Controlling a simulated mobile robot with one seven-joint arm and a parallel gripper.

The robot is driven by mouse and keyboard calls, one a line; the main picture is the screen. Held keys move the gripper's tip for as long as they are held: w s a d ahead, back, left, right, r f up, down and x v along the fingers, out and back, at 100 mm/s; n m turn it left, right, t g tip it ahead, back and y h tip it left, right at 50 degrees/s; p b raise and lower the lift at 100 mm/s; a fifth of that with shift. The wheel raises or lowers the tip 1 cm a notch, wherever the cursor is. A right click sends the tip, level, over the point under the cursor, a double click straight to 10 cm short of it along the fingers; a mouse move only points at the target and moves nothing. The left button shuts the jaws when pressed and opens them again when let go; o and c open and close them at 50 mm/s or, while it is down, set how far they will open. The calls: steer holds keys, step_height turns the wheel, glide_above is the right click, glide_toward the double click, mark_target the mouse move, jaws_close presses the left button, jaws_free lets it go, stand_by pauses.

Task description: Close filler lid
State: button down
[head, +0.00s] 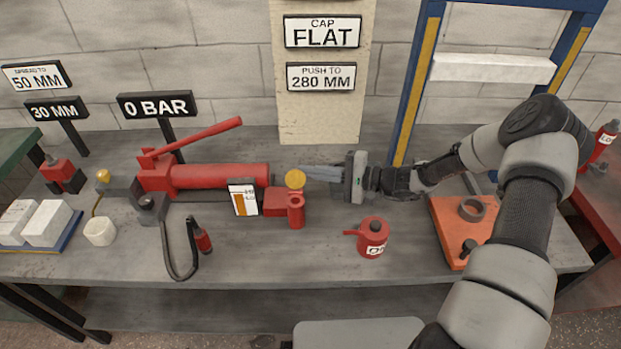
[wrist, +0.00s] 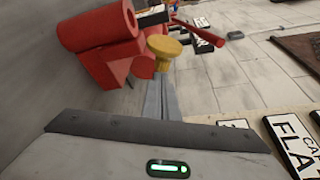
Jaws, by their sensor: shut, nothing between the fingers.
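A round yellow cap (head: 295,179) is at the right end of the red pump cylinder (head: 220,177), above a red block (head: 277,201) with a short upright red tube (head: 296,211). I cannot tell which part is the filler lid. In the wrist view the yellow cap (wrist: 164,46) has a wide top and a narrower stem, beside the red parts (wrist: 100,40). My gripper (head: 308,174) is shut and empty, its fingers pointing left towards the cap. In the wrist view the fingertips (wrist: 163,80) are just short of the cap or at it; contact is unclear.
A red oil can (head: 372,238) stands in front of my gripper. An orange plate (head: 455,225) lies to the right, below my arm. A gauge card (head: 243,198) stands before the cylinder. The bench front is mostly clear.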

steer(key=s+r+n+t+y+b, duration=0.1)
steer(key=s+r+n+y+b, duration=0.1)
steer(key=s+r+n, duration=0.2)
steer(key=shift+s+n, duration=1.4)
steer(key=shift+s, duration=0.25)
stand_by(0.6)
